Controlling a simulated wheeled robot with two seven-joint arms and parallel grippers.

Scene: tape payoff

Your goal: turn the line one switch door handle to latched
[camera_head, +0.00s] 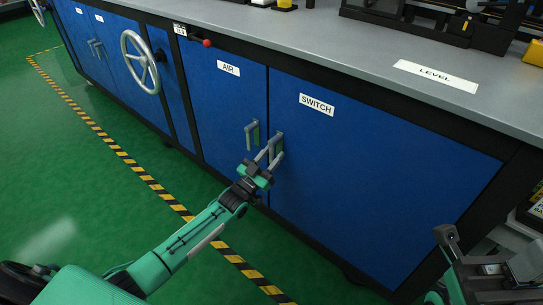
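The blue switch door (370,180) carries a white "SWITCH" label (316,105) and looks closed. Its grey handle (279,141) is at the door's left edge. My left gripper (268,157) reaches up from the lower left, with its fingers at the handle. The fingers overlap the handle's lower part, and I cannot tell whether they are shut on it. My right arm shows at the lower right, with a dark end (447,235); its fingers cannot be made out clearly.
The blue air door (225,115) is to the left, with its own handle (251,134) close to my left gripper. A handwheel (140,62) and a red-knobbed lever (206,43) are farther left. The grey worktop (340,50) overhangs above. Green floor (90,180) with a striped line is open.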

